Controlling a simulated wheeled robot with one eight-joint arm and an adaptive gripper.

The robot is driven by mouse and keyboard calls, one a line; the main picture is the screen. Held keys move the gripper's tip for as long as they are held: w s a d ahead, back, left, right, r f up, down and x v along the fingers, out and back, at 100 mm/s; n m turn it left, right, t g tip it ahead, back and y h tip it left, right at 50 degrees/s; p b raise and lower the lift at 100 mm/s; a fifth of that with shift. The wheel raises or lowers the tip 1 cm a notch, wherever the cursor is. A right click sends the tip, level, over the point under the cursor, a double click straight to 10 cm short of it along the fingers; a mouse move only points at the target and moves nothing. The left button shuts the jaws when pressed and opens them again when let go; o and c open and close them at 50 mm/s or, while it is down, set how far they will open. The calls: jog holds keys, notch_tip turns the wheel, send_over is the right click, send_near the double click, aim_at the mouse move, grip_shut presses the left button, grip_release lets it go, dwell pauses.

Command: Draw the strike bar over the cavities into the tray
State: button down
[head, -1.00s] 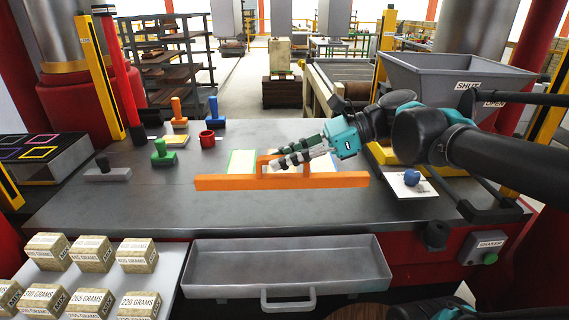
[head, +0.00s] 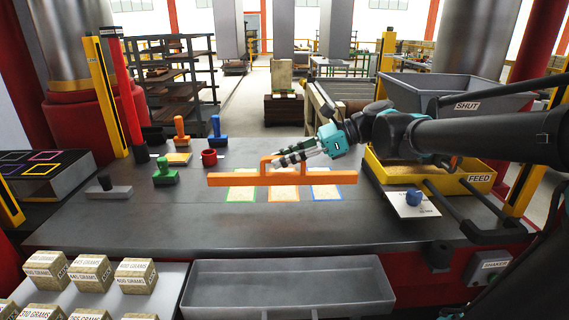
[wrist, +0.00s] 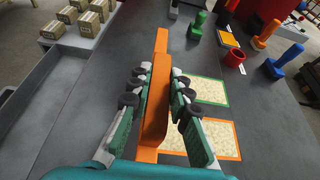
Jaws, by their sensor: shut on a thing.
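The orange strike bar (head: 235,180) is level across the picture, and my gripper (head: 276,163) is shut on its upright handle. In the wrist view the handle (wrist: 155,115) sits between the fingers. The bar appears raised over the cavities, with pale grainy fill visible in front of it; its exact height is unclear. The cavities have green (head: 241,193), orange (head: 284,194) and blue (head: 326,192) borders. The green one (wrist: 208,92) and orange one (wrist: 215,138) lie right of the bar in the wrist view. The grey tray (head: 290,308) hangs at the table's front edge and looks empty.
A red cup (head: 209,159) and green (head: 165,173), orange (head: 181,132) and blue (head: 217,133) stamps stand left of the bar. A yellow feed box (head: 480,183) and a blue-knobbed item (head: 413,198) are right. Bare table lies between cavities and tray.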

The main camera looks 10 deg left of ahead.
jog(key=w+a+f, duration=0.1)
jog(key=w+a, duration=0.1)
jog(key=w, duration=0.7)
jog(key=w+a, duration=0.3)
jog(key=w, duration=0.6)
jog(key=shift+d+f, duration=0.15)
jog(key=shift+f, duration=2.25)
jog(key=shift+s, duration=0.15)
